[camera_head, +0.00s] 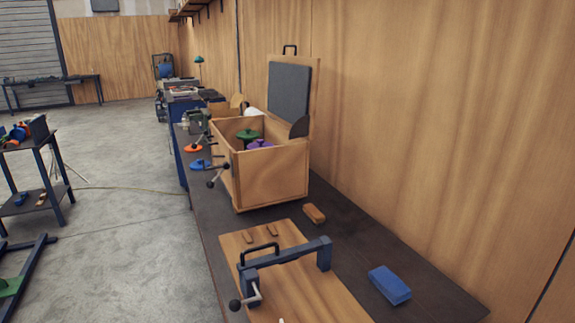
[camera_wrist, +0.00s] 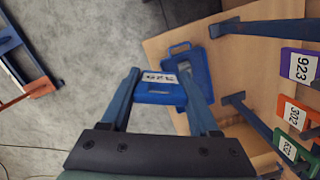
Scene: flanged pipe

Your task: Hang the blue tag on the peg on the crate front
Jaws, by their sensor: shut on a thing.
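In the wrist view my gripper (camera_wrist: 161,80) is shut on a blue tag (camera_wrist: 152,96) with a white number label, which lies between the fingertips. Another blue piece (camera_wrist: 201,75) with a slot at its top shows just beyond and to the right; I cannot tell whether it belongs to the held tag. To the right, blue bars (camera_wrist: 265,30) stand out over a wooden surface (camera_wrist: 220,60). Purple (camera_wrist: 288,64), orange (camera_wrist: 283,108) and green (camera_wrist: 284,143) numbered tags are by these bars. In the head view an open wooden crate (camera_head: 271,177) stands on the bench; my gripper is out of that view.
The dark bench (camera_head: 355,245) runs along a wooden wall. A wooden board (camera_head: 310,292) with a clamp-like fixture (camera_head: 290,254), a blue block (camera_head: 389,284) and a small brown block (camera_head: 314,214) are on it. A blue-legged side table (camera_head: 40,165) stands left across open floor.

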